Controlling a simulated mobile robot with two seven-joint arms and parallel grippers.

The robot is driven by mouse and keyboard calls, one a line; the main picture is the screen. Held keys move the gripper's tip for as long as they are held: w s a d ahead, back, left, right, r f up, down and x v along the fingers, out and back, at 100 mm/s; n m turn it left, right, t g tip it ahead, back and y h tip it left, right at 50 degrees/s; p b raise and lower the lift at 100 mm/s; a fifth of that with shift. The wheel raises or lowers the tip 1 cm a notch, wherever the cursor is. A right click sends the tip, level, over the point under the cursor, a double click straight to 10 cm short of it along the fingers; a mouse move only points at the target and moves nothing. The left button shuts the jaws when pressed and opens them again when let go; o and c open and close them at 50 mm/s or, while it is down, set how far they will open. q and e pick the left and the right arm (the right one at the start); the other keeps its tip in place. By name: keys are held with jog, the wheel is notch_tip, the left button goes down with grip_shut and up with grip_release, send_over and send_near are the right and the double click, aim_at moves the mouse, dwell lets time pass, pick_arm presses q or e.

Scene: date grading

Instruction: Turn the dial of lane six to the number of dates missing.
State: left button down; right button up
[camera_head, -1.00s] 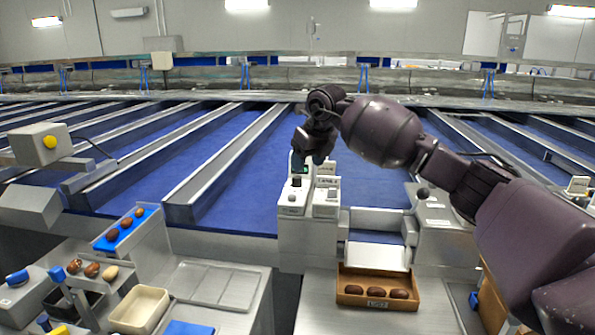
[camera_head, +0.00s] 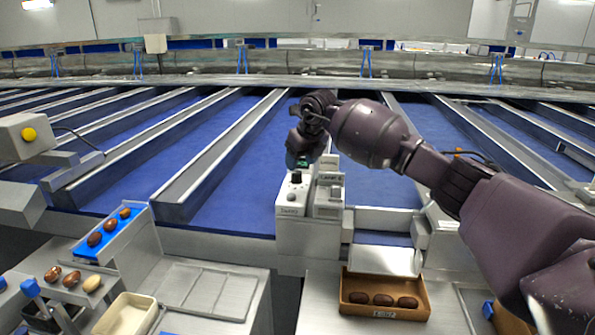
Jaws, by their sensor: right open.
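A white control box (camera_head: 290,212) with a black dial (camera_head: 296,178) on top stands at the end of the blue lanes, near the middle. A second white box (camera_head: 329,206) with a small display and a grey part stands right beside it. My right gripper (camera_head: 298,161) is open just above and behind the black dial, pointing down, apart from it as far as I can tell. A brown box (camera_head: 352,311) in front holds three dark dates (camera_head: 382,299); its label is too small to read. My left gripper is out of view.
A blue sloped holder (camera_head: 85,250) with three brown dates stands at left, above more dates (camera_head: 72,277). A cream tray (camera_head: 125,315) and a grey divided tray (camera_head: 205,290) lie nearby. A metal flap (camera_head: 385,260) stands behind the brown box.

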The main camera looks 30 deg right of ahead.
aim_at(297, 172)
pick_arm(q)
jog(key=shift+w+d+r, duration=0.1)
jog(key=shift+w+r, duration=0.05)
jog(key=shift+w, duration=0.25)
pick_arm(e)
jog(key=shift+x, duration=2.3)
jog(key=c, duration=0.9)
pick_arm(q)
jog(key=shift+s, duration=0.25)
